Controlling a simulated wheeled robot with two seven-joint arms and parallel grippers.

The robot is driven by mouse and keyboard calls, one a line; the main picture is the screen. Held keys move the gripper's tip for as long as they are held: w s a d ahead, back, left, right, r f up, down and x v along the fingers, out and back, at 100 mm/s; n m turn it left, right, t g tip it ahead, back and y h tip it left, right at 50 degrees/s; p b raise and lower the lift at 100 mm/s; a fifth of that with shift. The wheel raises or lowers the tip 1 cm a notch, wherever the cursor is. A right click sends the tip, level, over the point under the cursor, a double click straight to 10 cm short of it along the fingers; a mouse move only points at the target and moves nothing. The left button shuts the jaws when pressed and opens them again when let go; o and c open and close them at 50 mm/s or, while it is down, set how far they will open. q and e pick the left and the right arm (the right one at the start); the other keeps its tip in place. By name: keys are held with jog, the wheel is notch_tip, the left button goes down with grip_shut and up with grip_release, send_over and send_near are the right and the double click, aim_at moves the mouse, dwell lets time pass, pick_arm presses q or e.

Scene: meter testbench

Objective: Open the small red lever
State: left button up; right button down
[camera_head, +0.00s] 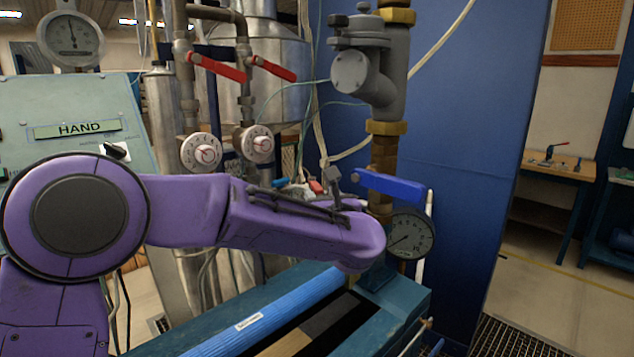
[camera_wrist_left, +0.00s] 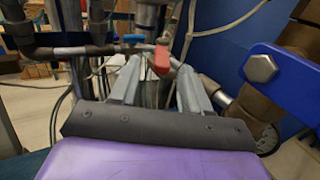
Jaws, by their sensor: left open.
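The small red lever (camera_wrist_left: 162,58) shows in the left wrist view on a thin pipe, beyond my fingertips and between them as seen from the wrist. In the head view only a small red bit of it (camera_head: 316,187) shows behind my purple left arm. My left gripper (camera_wrist_left: 160,68) is open and empty, with its two grey fingers on either side of the lever in the picture. I cannot tell whether a finger touches it. In the head view the arm hides most of the gripper. My right gripper is in neither view.
A blue lever (camera_head: 390,187) is close to the right of my left wrist, above a pressure gauge (camera_head: 409,234). Two larger red levers (camera_head: 218,67) (camera_head: 273,69) are on pipes above. A blue-green bench (camera_head: 190,334) lies below my arm.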

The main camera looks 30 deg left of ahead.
aim_at(320, 192)
pick_arm(q)
jog(key=p+x, duration=0.1)
jog(key=x, duration=0.4)
jog(key=shift+w+d+f, duration=0.1)
jog(key=shift+w+d, duration=0.05)
jog(key=shift+w, duration=0.05)
jog(key=shift+a, duration=0.25)
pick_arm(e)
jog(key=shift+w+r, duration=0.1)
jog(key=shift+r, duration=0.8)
pick_arm(q)
jog(key=shift+w, duration=0.1)
